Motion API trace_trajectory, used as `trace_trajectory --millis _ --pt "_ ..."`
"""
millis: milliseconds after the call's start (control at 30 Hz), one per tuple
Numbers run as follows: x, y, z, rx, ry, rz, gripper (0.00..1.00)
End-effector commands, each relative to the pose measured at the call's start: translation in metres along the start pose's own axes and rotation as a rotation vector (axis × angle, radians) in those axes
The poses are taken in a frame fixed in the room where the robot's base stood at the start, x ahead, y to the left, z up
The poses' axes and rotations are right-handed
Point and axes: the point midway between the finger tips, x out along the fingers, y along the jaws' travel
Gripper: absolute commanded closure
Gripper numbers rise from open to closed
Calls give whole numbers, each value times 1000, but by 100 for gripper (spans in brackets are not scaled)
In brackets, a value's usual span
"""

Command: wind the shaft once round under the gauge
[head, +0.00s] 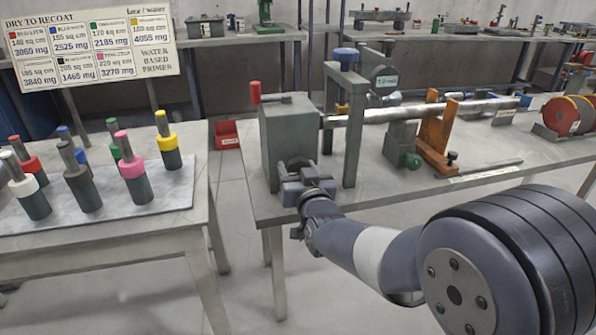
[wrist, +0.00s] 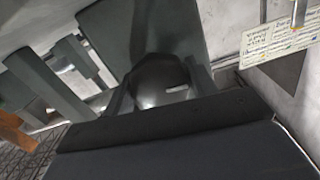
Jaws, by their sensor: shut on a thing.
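The metal shaft (head: 410,112) lies level, running right from a grey-green box housing (head: 285,140) and over an orange V-shaped rest (head: 436,140). The gauge (head: 385,78), a dark round head with a pale readout too small to read surely, hangs by the grey upright above the shaft. My gripper (head: 298,170) is at the near face of the housing, shut on a dark round knob. In the wrist view the knob (wrist: 160,80) sits between the fingers and shows a short pale mark; its lower part is hidden.
A grey post (head: 355,130) with a blue knob (head: 346,55) stands close right of my gripper. A left table (head: 100,220) holds several coloured-collar plugs. A chart (head: 90,50) hangs behind. A red bin (head: 227,134) is beyond the gap between tables.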

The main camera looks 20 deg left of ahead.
Motion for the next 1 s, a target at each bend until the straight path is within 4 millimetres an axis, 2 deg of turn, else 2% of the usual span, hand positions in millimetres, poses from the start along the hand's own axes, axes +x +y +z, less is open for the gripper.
trace_trajectory --millis 133,167,400,767,867,1000 --pt "0 0 -1 -1 1 0 68" --pt "0 0 -1 -1 1 0 45" --pt "0 0 0 -2 1 0 25" --pt "-5 0 -1 -2 1 0 24" --pt "-16 0 -1 -2 0 -1 24" --pt "-41 -1 -1 -2 1 -1 24"
